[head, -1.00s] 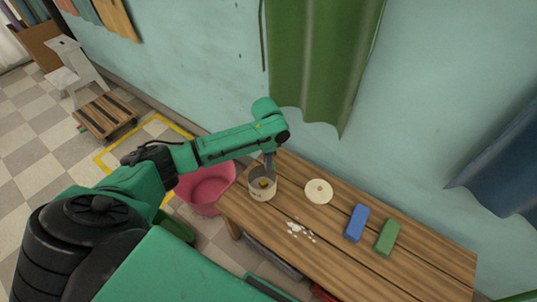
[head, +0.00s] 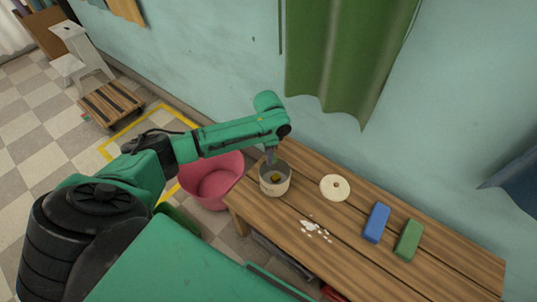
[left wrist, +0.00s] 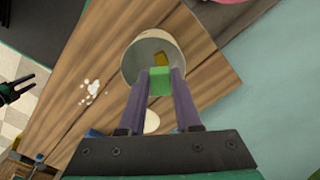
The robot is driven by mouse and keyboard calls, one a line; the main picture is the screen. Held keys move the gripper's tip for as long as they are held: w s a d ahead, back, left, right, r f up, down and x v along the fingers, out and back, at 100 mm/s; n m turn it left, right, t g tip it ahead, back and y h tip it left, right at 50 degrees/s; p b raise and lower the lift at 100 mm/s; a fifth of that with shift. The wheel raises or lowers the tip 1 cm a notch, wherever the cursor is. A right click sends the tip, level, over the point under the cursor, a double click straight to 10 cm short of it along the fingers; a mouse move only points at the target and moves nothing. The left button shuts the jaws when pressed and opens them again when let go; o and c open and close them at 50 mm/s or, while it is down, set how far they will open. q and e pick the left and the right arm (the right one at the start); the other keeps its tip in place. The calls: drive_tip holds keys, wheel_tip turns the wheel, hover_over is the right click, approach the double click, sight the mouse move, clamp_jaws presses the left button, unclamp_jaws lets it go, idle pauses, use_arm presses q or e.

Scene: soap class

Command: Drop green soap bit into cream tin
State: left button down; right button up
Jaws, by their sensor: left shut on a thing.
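The cream tin (head: 275,184) stands at the left end of the wooden bench, open at the top; it also shows in the left wrist view (left wrist: 133,64). A yellowish bit (left wrist: 161,59) lies inside it. My left gripper (head: 270,158) points down at the tin's mouth. In the left wrist view, my left gripper (left wrist: 159,72) is shut on the green soap bit (left wrist: 159,83), which overlaps the near part of the tin's opening. Its exact height against the rim is unclear. A dark two-pronged shape at that view's left edge looks like my right gripper (left wrist: 18,92); its jaw state is unclear.
On the bench (head: 290,225) are a round cream disc (head: 335,188), white crumbs (head: 314,228), a blue block (head: 377,222) and a green block (head: 408,240). A pink tub (head: 212,182) stands on the floor left of the bench. A green curtain (head: 345,60) hangs behind.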

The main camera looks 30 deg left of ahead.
use_arm(q)
drive_tip(key=c, duration=0.5)
unclamp_jaws()
drive_tip(key=shift+a, duration=0.1)
wheel_tip(320, 180, up, 15)
drive_tip(key=shift+f+p, duration=0.2)
drive_tip(key=shift+p, duration=0.75)
